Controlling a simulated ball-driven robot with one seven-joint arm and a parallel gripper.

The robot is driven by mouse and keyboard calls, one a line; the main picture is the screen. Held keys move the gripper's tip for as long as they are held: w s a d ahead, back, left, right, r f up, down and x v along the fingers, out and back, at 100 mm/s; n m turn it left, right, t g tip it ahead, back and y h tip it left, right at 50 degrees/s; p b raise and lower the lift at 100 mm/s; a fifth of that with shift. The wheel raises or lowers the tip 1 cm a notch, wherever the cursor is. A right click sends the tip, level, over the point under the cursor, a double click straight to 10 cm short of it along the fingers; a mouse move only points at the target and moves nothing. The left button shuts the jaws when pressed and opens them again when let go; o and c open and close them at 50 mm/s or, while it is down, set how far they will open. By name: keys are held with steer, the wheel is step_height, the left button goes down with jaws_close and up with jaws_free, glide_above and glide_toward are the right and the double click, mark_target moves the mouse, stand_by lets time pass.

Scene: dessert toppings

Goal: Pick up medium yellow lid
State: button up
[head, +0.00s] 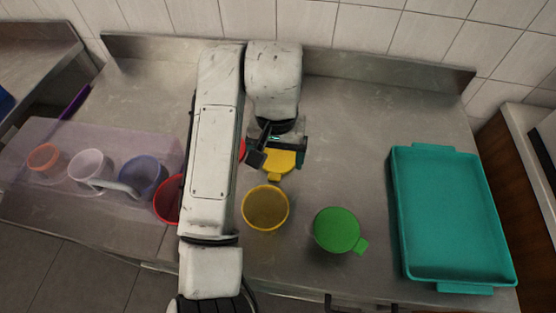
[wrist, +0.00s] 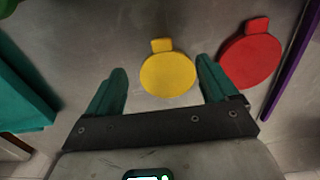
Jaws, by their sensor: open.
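The yellow lid (head: 280,160) lies flat on the metal counter, partly hidden by my gripper in the head view. In the wrist view the yellow lid (wrist: 168,74) is a round disc with a small tab pointing away from my gripper. My gripper (wrist: 160,82) is open, with its teal fingers on either side of the lid's near part. I see no contact between the fingers and the lid. In the head view my gripper (head: 279,143) is over the lid's far side. A yellow cup (head: 265,208) stands just in front of the lid.
A red lid (wrist: 250,55) lies right of the yellow lid in the wrist view, close to the right finger. A green lid (head: 337,230) and a teal tray (head: 450,280) are to the right.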

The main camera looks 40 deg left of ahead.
mark_target(275, 174)
steer(key=shift+s+f, duration=0.2)
steer(key=shift+f, duration=1.1)
steer(key=shift+s+f, duration=0.15)
steer(key=shift+f, duration=1.1)
steer(key=c, duration=1.6)
